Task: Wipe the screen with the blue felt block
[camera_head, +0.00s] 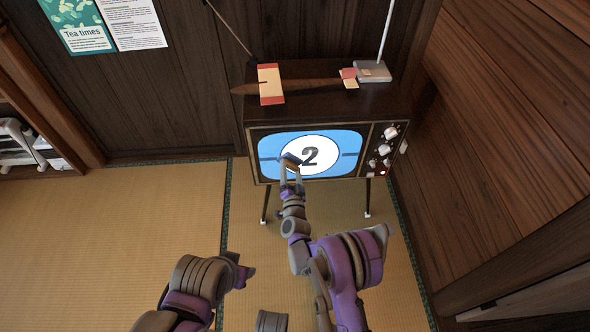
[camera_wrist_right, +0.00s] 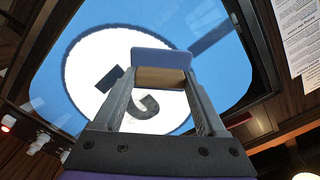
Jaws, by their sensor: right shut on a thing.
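The television screen (camera_head: 347,142) glows blue with a white disc and a dark number 2. It also fills much of the right wrist view (camera_wrist_right: 62,92), where the digit is partly hidden. My right gripper (camera_head: 291,165) is in front of the screen's left-centre part. It is shut on the blue felt block (camera_wrist_right: 161,58), which has a tan back between the fingers. The block shows small and dark against the disc in the head view (camera_head: 291,158). I cannot tell whether it touches the glass.
The television cabinet (camera_head: 325,108) stands on thin legs by the wooden wall, with knobs (camera_head: 390,132) right of the screen. A long brown object (camera_head: 312,86), a red-and-cream item (camera_head: 270,80) and an antenna base (camera_head: 372,71) are on top. The tatami (camera_head: 110,235) at left is clear.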

